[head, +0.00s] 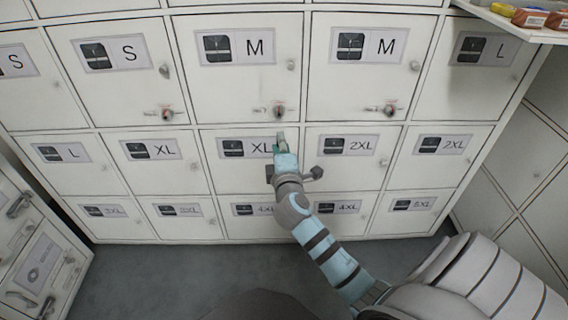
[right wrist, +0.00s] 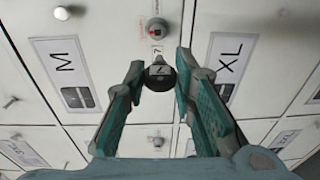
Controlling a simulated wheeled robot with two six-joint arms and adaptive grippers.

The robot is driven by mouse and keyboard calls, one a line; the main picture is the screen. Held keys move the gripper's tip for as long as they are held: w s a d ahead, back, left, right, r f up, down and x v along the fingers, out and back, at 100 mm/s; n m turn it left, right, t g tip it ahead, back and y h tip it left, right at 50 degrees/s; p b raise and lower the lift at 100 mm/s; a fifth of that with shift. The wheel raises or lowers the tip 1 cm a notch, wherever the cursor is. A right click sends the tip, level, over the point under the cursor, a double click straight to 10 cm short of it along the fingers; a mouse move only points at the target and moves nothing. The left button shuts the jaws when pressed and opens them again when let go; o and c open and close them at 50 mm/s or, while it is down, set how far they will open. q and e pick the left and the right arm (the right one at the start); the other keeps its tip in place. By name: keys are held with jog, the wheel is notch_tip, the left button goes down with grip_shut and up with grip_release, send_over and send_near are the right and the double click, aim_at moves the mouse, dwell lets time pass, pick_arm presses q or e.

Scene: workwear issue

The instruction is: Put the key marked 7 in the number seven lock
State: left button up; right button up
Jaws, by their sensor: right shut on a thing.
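My right gripper (right wrist: 160,74) is shut on the round black head of a key (right wrist: 161,79), which bears a pale mark that looks like a 7. The key's shaft is mostly hidden behind its head. The key looks apart from this lock. In the head view my right gripper (head: 280,142) is in front of the cabinet, just below the middle lock (head: 279,110) on an M door. My left gripper is not in view.
The white cabinet (head: 200,134) has rows of size-labelled doors with knobs. Similar locks sit on the S door (head: 167,114) and the other M door (head: 389,110). A shelf with small boxes (head: 529,18) juts in at the upper right.

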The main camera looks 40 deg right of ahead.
jog(key=shift+w+d+f+n+y+b, duration=0.15)
jog(key=shift+w+d+n+y+b, duration=0.15)
jog(key=shift+w, duration=0.15)
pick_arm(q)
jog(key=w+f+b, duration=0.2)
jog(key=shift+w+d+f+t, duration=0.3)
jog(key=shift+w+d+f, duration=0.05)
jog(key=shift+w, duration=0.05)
pick_arm(e)
jog(key=x, duration=0.7)
jog(key=shift+s+d+r, duration=0.2)
jog(key=shift+d+r, duration=0.05)
jog(key=shift+d, duration=0.1)
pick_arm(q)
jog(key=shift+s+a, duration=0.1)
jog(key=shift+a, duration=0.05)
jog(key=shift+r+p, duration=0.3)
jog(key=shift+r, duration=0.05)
pick_arm(e)
jog(key=shift+s+d+t, duration=0.1)
jog(key=shift+t, duration=0.2)
dwell(0.4)
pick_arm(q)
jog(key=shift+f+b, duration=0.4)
pick_arm(e)
jog(key=shift+x, duration=1.55)
dwell(2.8)
